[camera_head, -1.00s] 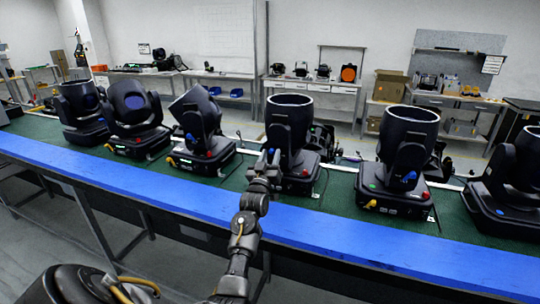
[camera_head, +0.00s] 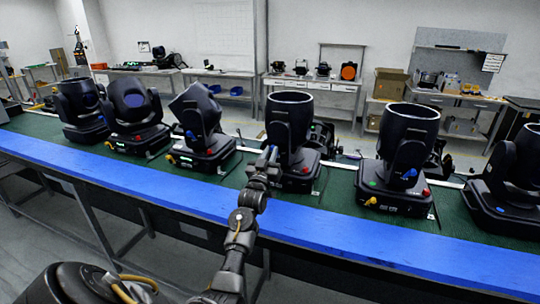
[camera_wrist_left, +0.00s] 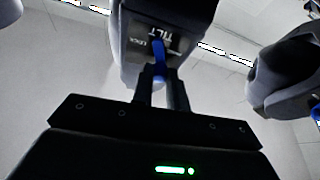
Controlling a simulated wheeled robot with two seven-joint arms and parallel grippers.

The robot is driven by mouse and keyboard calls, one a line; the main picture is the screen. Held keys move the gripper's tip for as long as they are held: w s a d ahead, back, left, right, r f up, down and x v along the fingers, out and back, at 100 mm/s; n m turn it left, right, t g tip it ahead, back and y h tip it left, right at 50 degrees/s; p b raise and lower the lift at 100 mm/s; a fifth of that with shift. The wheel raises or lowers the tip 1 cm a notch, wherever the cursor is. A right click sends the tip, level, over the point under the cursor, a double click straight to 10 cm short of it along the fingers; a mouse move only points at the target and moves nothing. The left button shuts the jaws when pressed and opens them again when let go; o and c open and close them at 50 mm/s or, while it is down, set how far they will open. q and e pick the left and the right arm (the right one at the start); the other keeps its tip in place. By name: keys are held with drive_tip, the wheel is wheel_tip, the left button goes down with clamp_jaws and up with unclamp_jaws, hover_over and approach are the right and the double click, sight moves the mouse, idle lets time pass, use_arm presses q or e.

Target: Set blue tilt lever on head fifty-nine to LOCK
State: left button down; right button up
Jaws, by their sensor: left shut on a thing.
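A black moving head (camera_head: 290,118) with a wide open-topped can stands near the middle of the bench in the head view. My left gripper (camera_head: 268,160) is at its front left side. In the left wrist view a blue lever (camera_wrist_left: 159,52) sits below a white TILT label on the head's arm (camera_wrist_left: 164,25). A LOCK mark shows to the left of the lever. My left gripper's fingers (camera_wrist_left: 161,84) are shut on the lever. No number is readable on any head. My right gripper is not in view.
Similar heads stand in a row on the green bench top (camera_head: 334,205), to the left (camera_head: 198,120) and to the right (camera_head: 407,145). A blue strip (camera_head: 370,235) runs along the bench's front edge. Another head's part (camera_wrist_left: 280,75) shows at right in the left wrist view.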

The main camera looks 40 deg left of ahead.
use_arm(q)
drive_tip(key=m+h, duration=0.1)
drive_tip(key=m, duration=0.1)
drive_tip(key=m+h, duration=0.1)
drive_tip(key=m, duration=0.2)
drive_tip(key=m+h+b, duration=0.1)
drive_tip(key=m, duration=0.2)
drive_tip(key=shift+w+d+r+t+h, duration=0.1)
drive_tip(key=shift+w+d+t+h, duration=0.05)
drive_tip(key=shift+d+t+h, duration=0.25)
drive_tip(key=m+h, duration=0.1)
drive_tip(key=m, duration=0.1)
drive_tip(key=m+h, duration=0.1)
drive_tip(key=m, duration=0.2)
drive_tip(key=shift+w+d+h, duration=0.1)
drive_tip(key=shift+d+h, duration=0.3)
drive_tip(key=shift+d+m+g+h, duration=0.15)
drive_tip(key=shift+m+g+h, duration=0.2)
drive_tip(key=shift+m, duration=0.75)
drive_tip(key=shift+w, duration=0.1)
drive_tip(key=c, duration=1.4)
unclamp_jaws()
